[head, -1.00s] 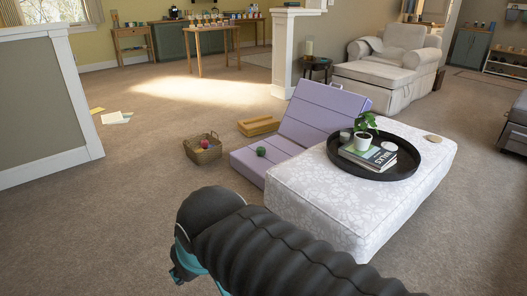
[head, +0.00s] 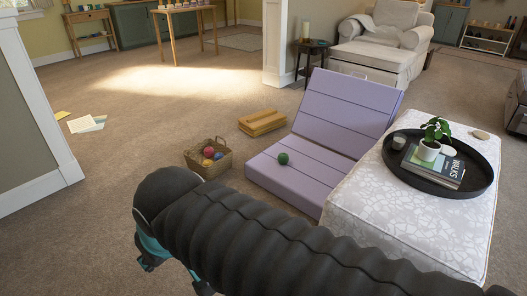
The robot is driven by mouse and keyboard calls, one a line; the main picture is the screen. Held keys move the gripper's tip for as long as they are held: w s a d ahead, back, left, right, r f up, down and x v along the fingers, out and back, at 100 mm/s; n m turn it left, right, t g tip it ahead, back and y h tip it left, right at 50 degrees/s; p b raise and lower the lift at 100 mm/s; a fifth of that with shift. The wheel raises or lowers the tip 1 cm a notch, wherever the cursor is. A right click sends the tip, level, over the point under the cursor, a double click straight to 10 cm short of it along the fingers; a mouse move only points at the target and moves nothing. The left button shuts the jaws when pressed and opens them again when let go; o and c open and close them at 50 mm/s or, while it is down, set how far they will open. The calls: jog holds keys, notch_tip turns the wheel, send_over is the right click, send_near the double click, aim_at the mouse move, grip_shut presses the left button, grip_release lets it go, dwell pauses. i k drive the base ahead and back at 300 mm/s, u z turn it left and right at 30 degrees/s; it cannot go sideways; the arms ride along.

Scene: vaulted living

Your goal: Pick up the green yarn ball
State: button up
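The green yarn ball (head: 283,158) sits on the seat part of a purple folding floor cushion (head: 297,186), near its far left side. It looks small, round and dark green. My arm crosses the bottom of the head view, dark and ribbed, with its end at the lower left. The fingers of my gripper are hidden or out of the frame, and the arm is well apart from the ball.
A wicker basket (head: 210,171) with several coloured balls stands left of the cushion. A patterned white ottoman (head: 362,207) with a black round tray (head: 482,172) stands at right. Carpet at left is mostly clear; papers (head: 84,124) lie there.

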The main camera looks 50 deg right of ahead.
aim_at(282, 158)
jog(key=i, duration=1.75)
jog(key=z, duration=3.05)
jog(key=i, duration=1)
